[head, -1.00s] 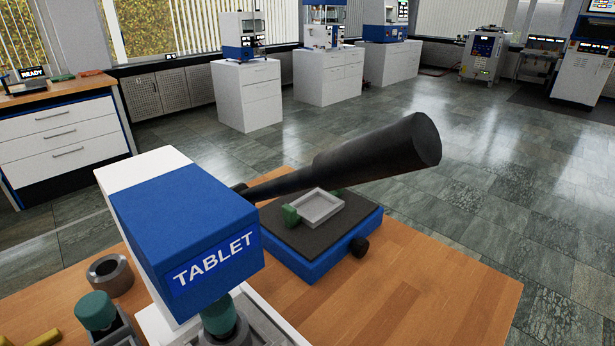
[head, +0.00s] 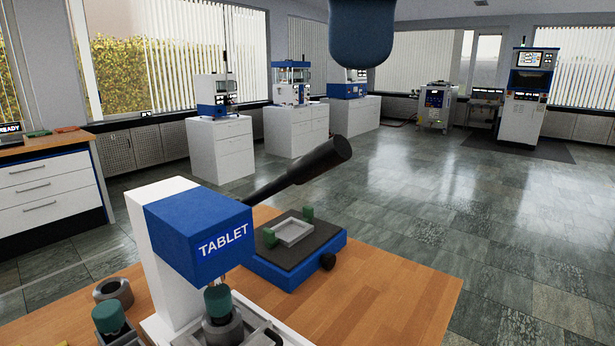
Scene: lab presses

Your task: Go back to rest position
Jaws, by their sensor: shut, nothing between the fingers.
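My gripper is not in view. A dark blue rounded part at the top centre looks like a piece of my own arm. The blue and white press marked TABLET (head: 222,248) stands on the wooden table in front of me. Its long black lever (head: 300,172) points up to the right. A green-topped piece (head: 218,300) sits in a grey ring under the press head.
The wooden table (head: 385,305) is bare at the right. Behind the press is a blue device (head: 295,262) with a grey tray (head: 293,232) and two green blocks. A ring (head: 113,292) stands left. White cabinets (head: 220,148) line the back; the tiled floor (head: 450,220) is open.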

